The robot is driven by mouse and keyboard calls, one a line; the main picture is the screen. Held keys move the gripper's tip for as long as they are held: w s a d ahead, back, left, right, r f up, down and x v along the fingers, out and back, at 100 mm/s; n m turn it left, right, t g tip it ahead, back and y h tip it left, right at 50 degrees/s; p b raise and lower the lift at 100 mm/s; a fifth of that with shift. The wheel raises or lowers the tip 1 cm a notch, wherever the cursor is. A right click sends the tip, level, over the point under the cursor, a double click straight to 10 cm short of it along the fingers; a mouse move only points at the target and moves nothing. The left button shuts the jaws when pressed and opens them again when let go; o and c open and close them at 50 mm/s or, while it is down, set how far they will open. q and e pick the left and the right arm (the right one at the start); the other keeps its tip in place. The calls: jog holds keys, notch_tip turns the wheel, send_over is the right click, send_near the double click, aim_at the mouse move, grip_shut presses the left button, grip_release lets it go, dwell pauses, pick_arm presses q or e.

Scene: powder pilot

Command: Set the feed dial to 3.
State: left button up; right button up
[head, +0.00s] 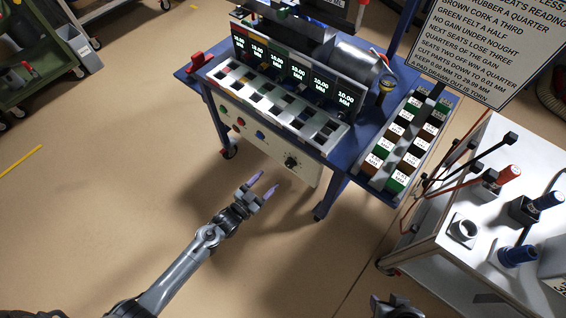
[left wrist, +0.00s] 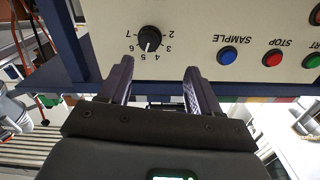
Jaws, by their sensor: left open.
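The feed dial (head: 290,162) is a black knob low on the cream front panel of the machine. In the left wrist view, where the panel shows upside down, the dial (left wrist: 149,39) has numbers around it, and its white mark points between 4 and 5 or close to one of them. My left gripper (head: 265,184) is open and empty in front of the panel, apart from the dial. Its two fingers (left wrist: 160,68) show below the dial in the wrist view. A dark part of what looks like my right gripper (head: 395,307) shows at the bottom edge, its jaws unclear.
Blue (left wrist: 227,55) and red (left wrist: 272,58) buttons sit on the same panel beside the dial. A rack of labelled blocks (head: 405,145) stands right of the machine. A white cart (head: 450,235) with handled tools is at the right. The floor around my left arm is clear.

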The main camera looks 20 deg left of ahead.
aim_at(288, 166)
pick_arm(q)
jog(key=w+d+b, duration=0.1)
jog(key=w+d, duration=0.1)
jog(key=w+d+f+b, duration=0.1)
jog(key=w+d, duration=0.1)
jog(key=w, duration=0.1)
jog(key=w+b, duration=0.2)
jog(key=shift+w+r, duration=0.25)
jog(key=shift+w, duration=0.1)
jog(key=shift+w+d, duration=0.1)
jog(key=shift+w, duration=0.15)
jog(key=shift+w+d, duration=0.2)
jog(key=shift+d, duration=0.2)
pick_arm(e)
jog(key=f, duration=0.1)
jog(key=d+f, duration=0.1)
jog(key=f, duration=0.3)
jog(key=shift+s+d, duration=0.3)
jog(key=shift+d, duration=0.05)
pick_arm(q)
jog(key=shift+a, duration=0.1)
pick_arm(e)
jog(key=shift+a, duration=0.1)
pick_arm(q)
jog(key=shift+a, duration=0.1)
jog(key=shift+c, duration=0.8)
jog(key=c, duration=0.9)
jog(key=shift+o, duration=0.2)
pick_arm(e)
jog(key=shift+r, duration=0.15)
